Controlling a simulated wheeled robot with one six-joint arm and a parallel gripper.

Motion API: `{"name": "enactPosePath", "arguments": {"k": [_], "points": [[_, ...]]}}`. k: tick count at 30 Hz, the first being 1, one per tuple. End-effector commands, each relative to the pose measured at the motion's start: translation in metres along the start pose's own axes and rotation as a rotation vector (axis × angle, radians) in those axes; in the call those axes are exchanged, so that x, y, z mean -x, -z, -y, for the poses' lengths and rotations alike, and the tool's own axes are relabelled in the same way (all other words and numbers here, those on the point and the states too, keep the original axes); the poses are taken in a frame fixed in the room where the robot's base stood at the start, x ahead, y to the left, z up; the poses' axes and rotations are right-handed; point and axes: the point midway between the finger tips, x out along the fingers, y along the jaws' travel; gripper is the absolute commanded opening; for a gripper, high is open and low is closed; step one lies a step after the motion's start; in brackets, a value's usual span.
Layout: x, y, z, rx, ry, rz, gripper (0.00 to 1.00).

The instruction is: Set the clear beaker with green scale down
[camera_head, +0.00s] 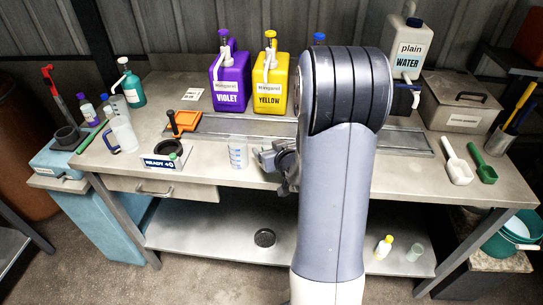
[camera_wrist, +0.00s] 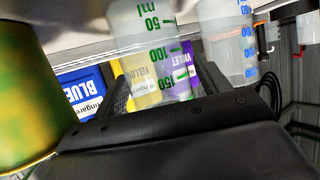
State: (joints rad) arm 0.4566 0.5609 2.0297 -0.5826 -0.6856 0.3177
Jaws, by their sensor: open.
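The clear beaker with green scale (camera_wrist: 150,30) is large in the wrist view, in front of my gripper (camera_wrist: 165,85) and between its two dark fingers. The fingers are spread and open around it; whether either touches the beaker I cannot tell. The beaker's base is cut off at the picture's top edge, so its contact with the table is not visible. In the head view my gripper (camera_head: 279,165) is low over the table's front edge, partly behind my arm, and the green-scale beaker is hidden there.
A clear beaker with blue scale (camera_head: 238,154) stands just left of my gripper; it also shows in the wrist view (camera_wrist: 228,45). Violet (camera_head: 230,80) and yellow (camera_head: 270,85) jugs stand behind. A green-yellow cylinder (camera_wrist: 25,90) is close at the wrist view's left.

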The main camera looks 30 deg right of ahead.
Motion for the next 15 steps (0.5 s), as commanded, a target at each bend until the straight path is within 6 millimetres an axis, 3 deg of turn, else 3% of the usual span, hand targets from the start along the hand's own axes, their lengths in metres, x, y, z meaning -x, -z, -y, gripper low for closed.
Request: {"name": "enactPosePath", "arguments": {"k": [10, 15], "points": [[-0.0079, -0.0003, -0.0001, 0.001, 0.0, 0.0, 0.71], [-0.0077, -0.0003, -0.0001, 0.001, 0.0, 0.0, 0.59]]}}
